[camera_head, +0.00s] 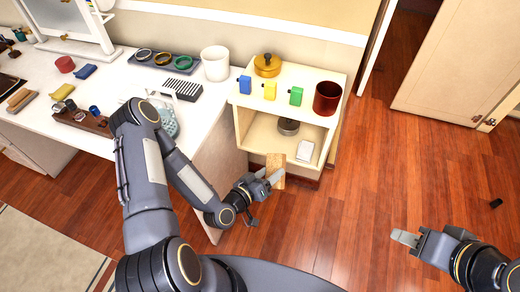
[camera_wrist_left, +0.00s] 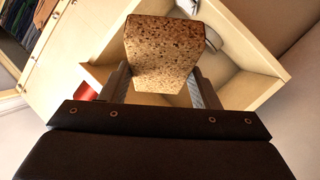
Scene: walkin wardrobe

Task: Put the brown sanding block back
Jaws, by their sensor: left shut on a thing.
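The brown sanding block (camera_head: 275,168) is a tan-brown speckled block in front of the open lower compartment of the small cream shelf (camera_head: 243,130). My left gripper (camera_head: 269,182) is shut on the block. In the left wrist view the block (camera_wrist_left: 163,52) sits between the two fingers of my left gripper (camera_wrist_left: 162,88), with shelf boards (camera_wrist_left: 255,88) behind it. My right gripper (camera_head: 405,238) is over the floor at the lower right and holds nothing that I can see; its finger gap cannot be made out.
On the shelf top stand a brass pot (camera_head: 267,65), blue (camera_head: 245,85), yellow (camera_head: 270,90) and green (camera_head: 295,96) small items and a dark red cup (camera_head: 327,98). Inside are a grey round tin (camera_head: 288,127) and a white box (camera_head: 305,151). A white counter (camera_head: 110,85) adjoins left.

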